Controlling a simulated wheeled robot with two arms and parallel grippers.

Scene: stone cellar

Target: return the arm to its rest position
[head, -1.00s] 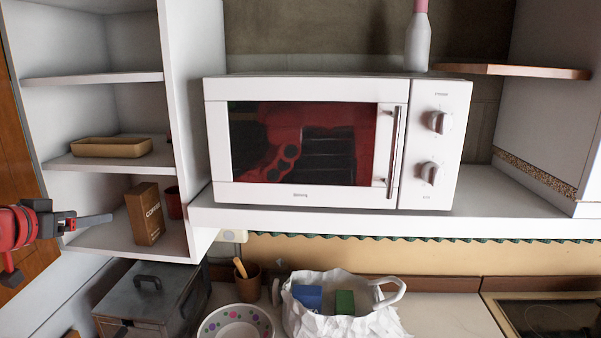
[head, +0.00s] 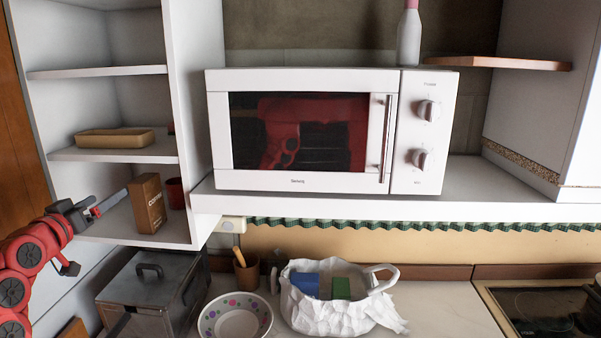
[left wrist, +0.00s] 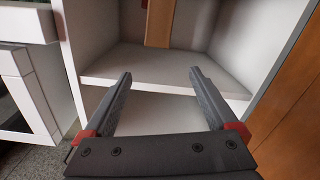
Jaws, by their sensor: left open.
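My left arm (head: 28,265) comes in at the lower left of the head view. Its gripper (head: 108,202) points up and to the right, in front of the lowest visible shelf of the white cabinet. It is left of a brown box (head: 147,204) that stands upright on that shelf. In the left wrist view the gripper (left wrist: 160,73) has its two fingers wide apart with nothing between them. The shelf (left wrist: 152,68) lies beyond the fingertips, with the lower part of the brown box (left wrist: 160,24) on it. My right gripper is in neither view.
A white microwave (head: 300,181) is shut on the counter shelf. A red cup (head: 175,193) stands behind the box; a tan tray (head: 115,139) lies one shelf up. Below are a grey metal box (head: 150,292), a dotted bowl (head: 235,318) and a white bag (head: 335,315).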

